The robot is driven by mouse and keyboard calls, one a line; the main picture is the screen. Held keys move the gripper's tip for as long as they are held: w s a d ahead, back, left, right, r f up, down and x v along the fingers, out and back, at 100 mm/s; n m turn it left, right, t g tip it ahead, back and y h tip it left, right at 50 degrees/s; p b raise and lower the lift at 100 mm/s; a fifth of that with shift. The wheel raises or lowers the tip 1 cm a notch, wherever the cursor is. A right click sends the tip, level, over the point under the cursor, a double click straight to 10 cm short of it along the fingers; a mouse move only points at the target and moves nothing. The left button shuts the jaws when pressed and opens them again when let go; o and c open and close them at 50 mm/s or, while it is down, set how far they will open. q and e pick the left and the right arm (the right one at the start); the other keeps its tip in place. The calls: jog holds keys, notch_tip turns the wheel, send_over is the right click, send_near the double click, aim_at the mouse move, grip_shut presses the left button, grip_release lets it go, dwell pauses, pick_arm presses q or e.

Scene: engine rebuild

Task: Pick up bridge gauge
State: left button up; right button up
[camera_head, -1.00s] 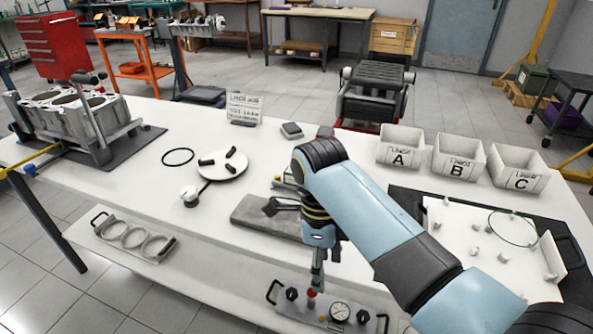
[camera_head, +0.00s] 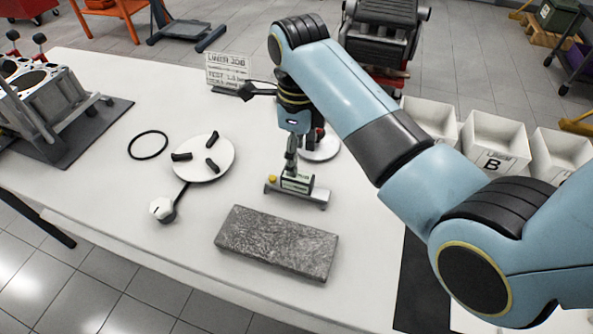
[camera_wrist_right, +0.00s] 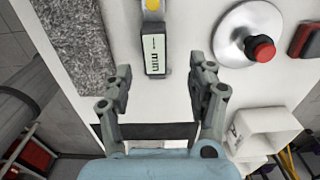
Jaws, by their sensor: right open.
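The bridge gauge (camera_head: 297,188) lies on the white table behind a grey stone block. It has a grey bar base, a small display and a yellow button. My right gripper (camera_head: 291,158) is just above it in the head view, pointing down. In the right wrist view the gauge (camera_wrist_right: 154,50) shows its "mm" display beyond my open right fingers (camera_wrist_right: 163,82). The fingers are apart with nothing between them, and the near end of the gauge lies a little ahead of the gap. Whether they touch it I cannot tell. My left gripper is out of view.
The grey block (camera_head: 277,243) lies in front of the gauge. A round silver base with a red knob (camera_wrist_right: 260,48) stands beside it. A white disc with black pads (camera_head: 204,158) and a black ring (camera_head: 148,145) lie left. White bins (camera_head: 497,143) stand right.

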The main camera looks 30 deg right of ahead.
aim_at(297, 182)
notch_tip(297, 182, down, 3)
jog(key=shift+s+r, duration=0.15)
jog(key=shift+r, duration=0.05)
jog(key=shift+f, duration=0.35)
jog(key=f, duration=0.4)
jog(key=shift+s+a+f, duration=0.15)
jog(key=shift+a+f, duration=0.05)
jog(key=shift+f, duration=0.45)
jog(key=shift+c, duration=0.2)
jog(key=c, duration=0.5)
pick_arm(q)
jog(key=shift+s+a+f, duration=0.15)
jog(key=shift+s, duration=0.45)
pick_arm(e)
grip_shut()
